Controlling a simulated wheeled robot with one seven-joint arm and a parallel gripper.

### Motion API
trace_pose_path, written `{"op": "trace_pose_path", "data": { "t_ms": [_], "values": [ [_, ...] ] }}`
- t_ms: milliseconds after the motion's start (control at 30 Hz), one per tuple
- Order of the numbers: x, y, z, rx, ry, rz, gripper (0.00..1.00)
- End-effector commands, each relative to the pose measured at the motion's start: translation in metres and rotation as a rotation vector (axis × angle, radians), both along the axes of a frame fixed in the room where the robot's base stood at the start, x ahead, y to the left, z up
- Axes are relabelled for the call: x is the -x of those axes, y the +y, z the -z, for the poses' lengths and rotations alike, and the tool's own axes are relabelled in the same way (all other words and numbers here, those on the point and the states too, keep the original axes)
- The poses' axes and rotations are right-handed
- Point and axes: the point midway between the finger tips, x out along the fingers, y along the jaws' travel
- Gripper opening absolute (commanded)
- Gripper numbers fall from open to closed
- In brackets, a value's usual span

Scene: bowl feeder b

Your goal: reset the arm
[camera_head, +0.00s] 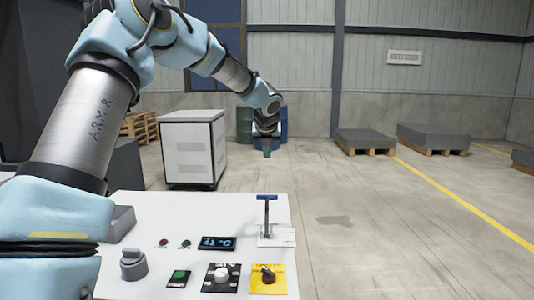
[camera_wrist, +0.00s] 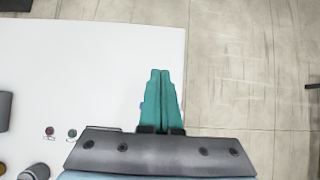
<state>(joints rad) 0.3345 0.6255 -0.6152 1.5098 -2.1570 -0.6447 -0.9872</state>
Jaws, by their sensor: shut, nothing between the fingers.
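My arm reaches up and over from the left in the head view. My gripper (camera_head: 267,152) hangs beyond the far edge of the white control table, above the blue-topped lever, and looks small there. In the wrist view my gripper (camera_wrist: 160,75) shows two green fingers lying side by side, shut with nothing between them. Below them are the white tabletop (camera_wrist: 90,60) and, to the right, the bare floor. The fingers touch nothing that I can see.
The white table (camera_head: 150,205) carries a T-shaped lever (camera_head: 267,212), a display (camera_head: 217,243), a green button (camera_head: 178,278), a white knob (camera_head: 221,275), a black knob on yellow (camera_head: 268,275) and a grey knob (camera_head: 133,264). A white cabinet (camera_head: 192,150) stands behind.

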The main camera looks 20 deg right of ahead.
Motion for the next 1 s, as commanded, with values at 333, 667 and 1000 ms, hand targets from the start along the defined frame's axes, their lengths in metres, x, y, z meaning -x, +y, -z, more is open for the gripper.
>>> {"op": "trace_pose_path", "data": {
  "t_ms": [333,667,1000],
  "values": [
    [0.0,0.0,0.0,-0.001,0.0,-0.001,0.0],
    [-0.025,0.053,-0.01,-0.254,-0.281,0.287,0.0],
    [0.016,0.177,0.02,-0.899,-0.586,1.175,0.0]
  ]
}}
